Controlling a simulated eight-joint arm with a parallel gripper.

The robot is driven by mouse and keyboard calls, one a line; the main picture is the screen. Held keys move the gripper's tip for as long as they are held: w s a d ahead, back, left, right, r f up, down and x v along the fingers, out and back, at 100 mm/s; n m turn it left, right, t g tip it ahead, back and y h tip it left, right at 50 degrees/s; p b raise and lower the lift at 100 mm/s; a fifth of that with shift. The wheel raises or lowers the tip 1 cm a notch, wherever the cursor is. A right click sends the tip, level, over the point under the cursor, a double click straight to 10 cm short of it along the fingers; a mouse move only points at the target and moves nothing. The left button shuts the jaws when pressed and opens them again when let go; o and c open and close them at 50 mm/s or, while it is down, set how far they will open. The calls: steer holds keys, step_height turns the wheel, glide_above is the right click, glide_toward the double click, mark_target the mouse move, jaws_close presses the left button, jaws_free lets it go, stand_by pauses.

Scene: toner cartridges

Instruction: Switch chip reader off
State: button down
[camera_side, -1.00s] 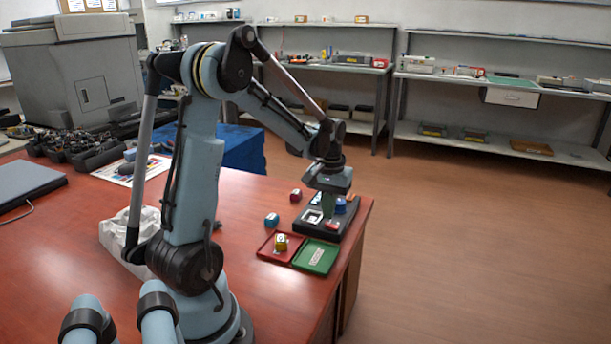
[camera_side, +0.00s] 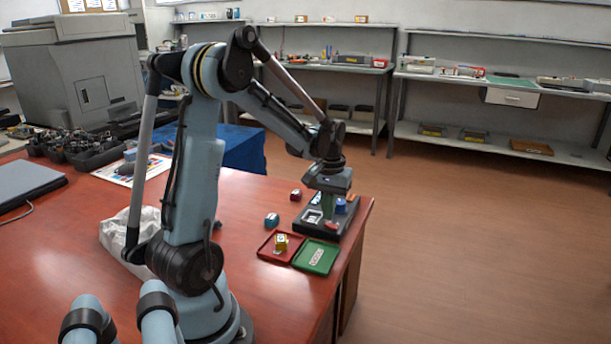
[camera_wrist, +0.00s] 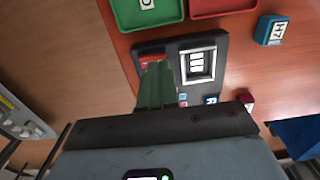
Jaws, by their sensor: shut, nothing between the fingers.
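The chip reader is a black box (camera_side: 347,223) at the right end of the red-brown table in the side view. In the wrist view, the chip reader (camera_wrist: 221,62) shows a pale-framed slot with white marks and a red switch (camera_wrist: 151,60) near one end. The red switch also shows in the side view (camera_side: 331,225). My gripper (camera_wrist: 156,66) has green fingers, shut and empty, pointing down over the reader with their tips at or very near the red switch. I cannot tell whether they touch it or which way the switch is set. In the side view, my gripper (camera_side: 328,217) hangs over the reader.
A blue part (camera_side: 341,206) sits on the reader, close to my fingers.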

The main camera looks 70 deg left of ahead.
mark_target(328, 223)
steer(key=shift+f, duration=0.85)
stand_by(0.4)
steer(key=shift+r, duration=3.55)
steer(key=s+d+r+m+t, duration=0.1)
steer(key=d+m+t, duration=0.2)
steer(key=d, duration=0.7)
steer(key=s+d+r+m+t, duration=0.2)
steer(key=d+m+t, duration=0.2)
steer(key=d, duration=0.7)
steer(key=shift+s+d+m, duration=0.15)
steer(key=shift+d+m, duration=0.15)
steer(key=shift+m, duration=0.7)
